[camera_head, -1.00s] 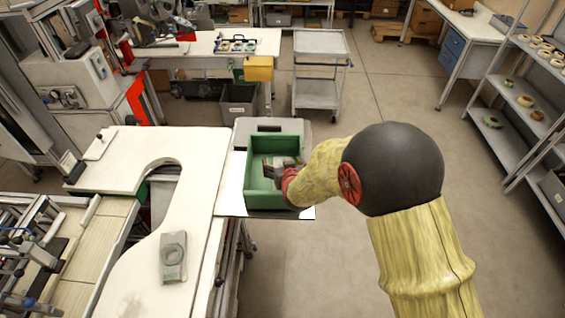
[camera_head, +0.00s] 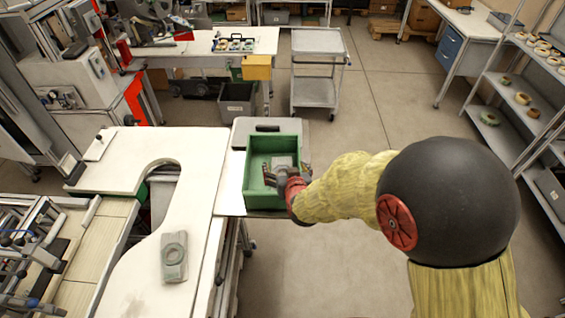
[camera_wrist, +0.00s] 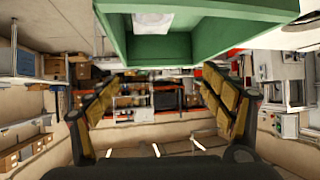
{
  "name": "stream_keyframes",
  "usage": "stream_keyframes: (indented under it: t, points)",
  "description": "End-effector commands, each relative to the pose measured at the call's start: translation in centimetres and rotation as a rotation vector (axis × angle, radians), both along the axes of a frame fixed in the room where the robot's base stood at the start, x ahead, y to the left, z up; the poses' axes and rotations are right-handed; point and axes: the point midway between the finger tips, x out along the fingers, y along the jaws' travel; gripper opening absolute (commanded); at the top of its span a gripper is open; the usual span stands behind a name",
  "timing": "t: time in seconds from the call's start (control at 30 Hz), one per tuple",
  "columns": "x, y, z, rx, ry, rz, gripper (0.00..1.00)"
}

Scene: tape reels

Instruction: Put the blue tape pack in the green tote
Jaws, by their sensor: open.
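The green tote (camera_head: 250,176) stands on the end of the white worktop, and its wall also shows at the top of the wrist view (camera_wrist: 215,40). A pale grey pack (camera_head: 283,161) lies inside the tote; its colour does not read clearly as blue. It also shows as a pale block in the wrist view (camera_wrist: 152,22). My gripper (camera_head: 288,174) is over the tote's right side, just on the near side of that pack. In the wrist view my gripper (camera_wrist: 163,100) has its fingers wide apart with nothing between them.
Another grey tape pack (camera_head: 174,258) with a round reel shape lies on the white worktop (camera_head: 130,285) at the left. A grey lid-like panel (camera_head: 268,126) is behind the tote. A cart (camera_head: 318,70) and reel shelves (camera_head: 520,105) stand farther off. The floor right of the tote is clear.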

Motion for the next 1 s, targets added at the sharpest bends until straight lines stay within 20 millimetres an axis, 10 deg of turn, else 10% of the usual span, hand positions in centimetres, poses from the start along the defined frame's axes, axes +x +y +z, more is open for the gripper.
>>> stream_keyframes:
  t: [0.57,0.77,1.0]
  points:
    - [-3.2,-0.7,2.1,0.002,0.003,0.0,0.81]
    - [-4.5,-2.9,6.7,0.025,0.084,-0.002,0.81]
    - [-12.5,-9.1,14.5,0.011,0.282,-0.023,0.81]
